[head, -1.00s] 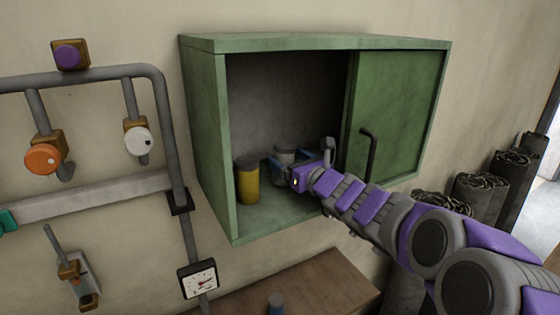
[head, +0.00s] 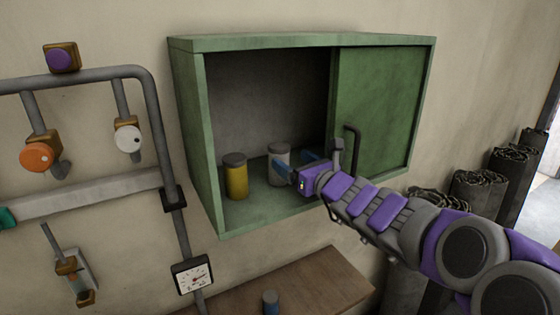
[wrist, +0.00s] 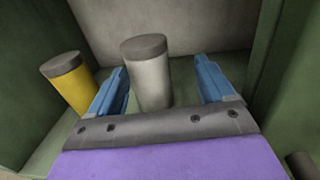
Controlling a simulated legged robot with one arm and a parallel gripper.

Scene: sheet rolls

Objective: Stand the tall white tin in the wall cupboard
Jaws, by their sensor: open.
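The tall white tin (head: 280,160) stands upright on the floor of the green wall cupboard (head: 212,130), to the right of a yellow tin (head: 236,178). In the wrist view the white tin (wrist: 149,80) has a grey lid and shows between the two blue fingers. My gripper (head: 299,164) is open at the cupboard's opening. Its left finger (wrist: 110,92) is near the white tin, and its right finger (wrist: 212,80) is well apart from it. The tin's base is hidden behind the gripper body.
The cupboard's sliding door (head: 385,110) covers the right half, with a dark handle (head: 352,155) near my wrist. The yellow tin (wrist: 68,82) stands close to the left finger. Below is a wooden bench (head: 310,283) with a small blue-grey tin (head: 270,302). Pipes and valves are at left.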

